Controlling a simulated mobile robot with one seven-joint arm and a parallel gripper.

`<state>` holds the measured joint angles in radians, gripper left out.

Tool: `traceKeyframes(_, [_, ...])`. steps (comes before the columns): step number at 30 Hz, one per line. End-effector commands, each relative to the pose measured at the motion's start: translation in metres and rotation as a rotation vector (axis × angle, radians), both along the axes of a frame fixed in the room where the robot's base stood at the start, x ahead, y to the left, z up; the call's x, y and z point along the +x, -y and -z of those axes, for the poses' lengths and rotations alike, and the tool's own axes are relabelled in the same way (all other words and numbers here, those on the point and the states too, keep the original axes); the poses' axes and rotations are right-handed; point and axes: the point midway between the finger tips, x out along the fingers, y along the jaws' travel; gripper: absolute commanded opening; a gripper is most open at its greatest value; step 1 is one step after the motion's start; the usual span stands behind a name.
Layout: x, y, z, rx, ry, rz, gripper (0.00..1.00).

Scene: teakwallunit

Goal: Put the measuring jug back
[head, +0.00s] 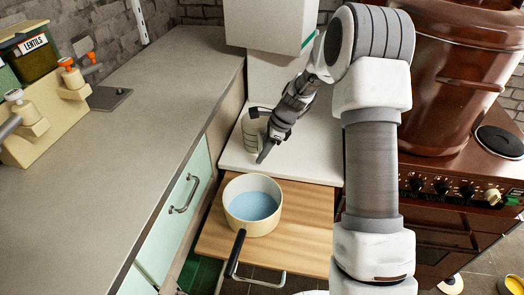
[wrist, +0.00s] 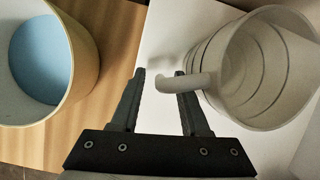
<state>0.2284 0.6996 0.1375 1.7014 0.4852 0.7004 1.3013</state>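The measuring jug (head: 252,134) is a pale translucent vessel with ring lines. It stands on the white surface behind the wooden board in the head view, partly hidden by my gripper. In the wrist view the jug (wrist: 262,65) is at the upper right, its mouth towards the camera and its curved handle (wrist: 190,84) pointing left. My gripper (head: 264,153) is beside the jug, pointing down. In the wrist view its two dark fingers (wrist: 159,78) are apart, with the handle's end at the gap by the fingertips. I cannot tell whether they touch.
A cream pan (head: 254,229) with blue contents and a black handle sits on the wooden board (head: 305,235) in front of the jug. A pale column (head: 275,75) rises behind. A brown stove (head: 450,185) is right, a grey counter (head: 150,125) left, largely clear.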

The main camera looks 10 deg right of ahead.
Motion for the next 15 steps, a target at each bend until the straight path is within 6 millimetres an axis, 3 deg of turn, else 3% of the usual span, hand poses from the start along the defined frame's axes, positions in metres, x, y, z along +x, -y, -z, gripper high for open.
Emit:
traceKeyframes(8, [-0.001, 0.004, -0.013, -0.002, 0.003, 0.0, 0.45])
traceKeyframes(15, [-0.008, 0.022, -0.059, -0.002, 0.003, 0.002, 0.45])
